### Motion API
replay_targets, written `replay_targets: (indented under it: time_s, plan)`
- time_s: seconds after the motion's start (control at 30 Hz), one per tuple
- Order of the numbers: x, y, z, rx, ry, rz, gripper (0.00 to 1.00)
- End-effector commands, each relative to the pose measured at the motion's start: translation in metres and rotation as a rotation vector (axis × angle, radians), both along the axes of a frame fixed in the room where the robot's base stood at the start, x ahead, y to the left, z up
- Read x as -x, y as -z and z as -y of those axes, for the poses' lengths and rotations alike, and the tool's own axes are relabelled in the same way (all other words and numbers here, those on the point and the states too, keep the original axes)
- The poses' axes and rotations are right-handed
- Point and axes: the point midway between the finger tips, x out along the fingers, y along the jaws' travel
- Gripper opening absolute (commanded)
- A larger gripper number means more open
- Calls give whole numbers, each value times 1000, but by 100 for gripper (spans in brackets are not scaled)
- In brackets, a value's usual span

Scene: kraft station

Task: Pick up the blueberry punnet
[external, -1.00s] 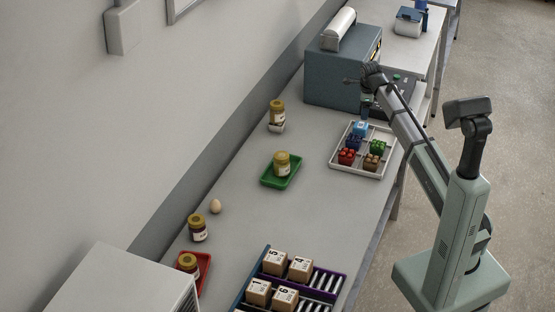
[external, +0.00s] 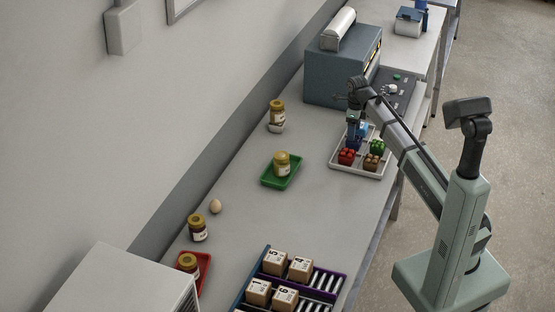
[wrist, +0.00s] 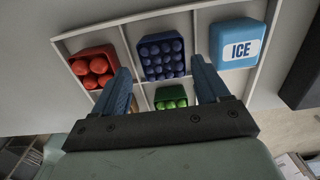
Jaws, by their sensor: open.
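The blueberry punnet (wrist: 163,57) is a dark blue box of round blue berries in a compartment of a white divided tray (external: 344,173). In the wrist view it lies ahead of and between the two blue fingers of my gripper (wrist: 165,78). The fingers are open, apart and empty.
The tray also holds a red punnet (external: 346,157), a green punnet (external: 377,147), a brown punnet (external: 371,162) and a light blue ice pack (wrist: 238,43). Thin dividers stand between them. A blue-grey machine (external: 338,75) stands behind.

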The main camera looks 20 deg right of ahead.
Motion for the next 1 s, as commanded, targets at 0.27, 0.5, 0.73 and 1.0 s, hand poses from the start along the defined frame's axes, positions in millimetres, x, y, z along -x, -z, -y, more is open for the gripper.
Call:
replay_targets:
  time_s: [0.27, 0.5, 0.73, 1.0]
  plan:
    - [-1, 10, 0, 0, 0, 0, 74]
    - [-4, 35, 0, 1, 0, -1, 74]
    - [-4, 57, 0, 0, 0, 0, 74]
    - [-4, 57, 0, 0, 0, 1, 71]
